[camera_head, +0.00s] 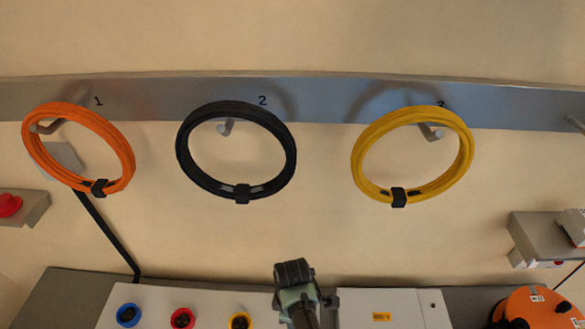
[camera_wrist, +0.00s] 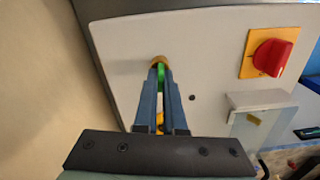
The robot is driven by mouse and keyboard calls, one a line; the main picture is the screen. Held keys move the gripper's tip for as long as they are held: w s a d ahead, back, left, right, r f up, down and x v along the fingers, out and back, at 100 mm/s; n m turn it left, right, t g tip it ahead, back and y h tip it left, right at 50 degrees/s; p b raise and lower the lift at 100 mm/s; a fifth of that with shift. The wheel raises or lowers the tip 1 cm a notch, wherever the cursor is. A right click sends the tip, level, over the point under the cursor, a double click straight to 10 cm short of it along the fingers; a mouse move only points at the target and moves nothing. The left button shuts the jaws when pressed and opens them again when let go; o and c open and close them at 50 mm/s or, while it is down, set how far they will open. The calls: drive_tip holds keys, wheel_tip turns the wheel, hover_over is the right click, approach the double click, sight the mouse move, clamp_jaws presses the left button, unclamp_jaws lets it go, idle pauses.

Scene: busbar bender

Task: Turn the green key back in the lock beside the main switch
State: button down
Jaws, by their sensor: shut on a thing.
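The green key (camera_wrist: 161,76) sits in a brass lock (camera_wrist: 158,61) on a light grey panel, in the wrist view. My gripper (camera_wrist: 160,72) is shut on the key, with one blue finger on each side of it. Most of the key is hidden between the fingers, so its turn angle is hard to read. The main switch, a red knob (camera_wrist: 272,56) on a yellow plate, is to the right of the lock. In the head view my gripper and wrist (camera_head: 297,290) show at the bottom middle; the key and lock are not seen there.
A grey box (camera_wrist: 262,115) juts from the panel right of my fingers. Orange (camera_head: 120,150), black (camera_head: 185,150) and yellow (camera_head: 360,150) cable coils hang on a rail above. An orange rounded object (camera_head: 535,308) is at lower right.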

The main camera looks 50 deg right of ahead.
drive_tip(key=shift+n, duration=0.8)
drive_tip(key=shift+n, duration=0.5)
drive_tip(key=c, duration=1.5)
unclamp_jaws()
drive_tip(key=shift+n+p, duration=0.3)
drive_tip(key=shift+n, duration=0.2)
drive_tip(key=o, duration=0.6)
wheel_tip(320, 180, up, 13)
drive_tip(key=b, duration=0.2)
drive_tip(key=shift+b, duration=0.35)
